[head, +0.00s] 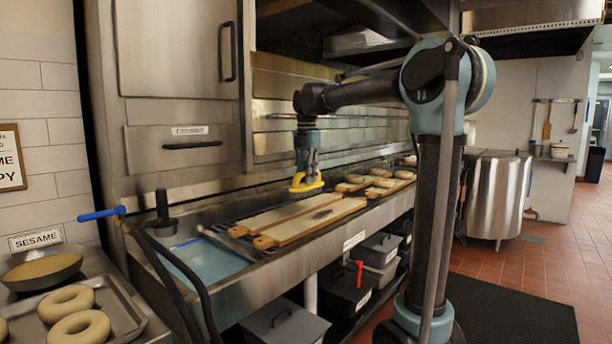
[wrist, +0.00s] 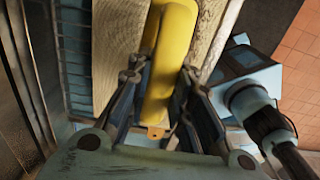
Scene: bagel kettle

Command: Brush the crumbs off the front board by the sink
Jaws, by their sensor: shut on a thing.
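My gripper (head: 306,172) is shut on a yellow-handled brush (head: 304,185). The yellow handle (wrist: 168,60) also shows between my fingers in the wrist view; its bristles are hidden there. I hold it over the far side of the two wooden boards, above the back board (head: 290,212). I cannot tell whether the brush touches a board. The blue-lined sink (head: 205,262) is left of the boards' handles.
Several bagels (head: 382,183) lie on boards farther right along the counter. A tray of large dough rings (head: 80,327) and a sesame bowl (head: 42,266) stand at left. Grey bins (head: 380,248) sit below the counter. A steel kettle (head: 497,195) stands right.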

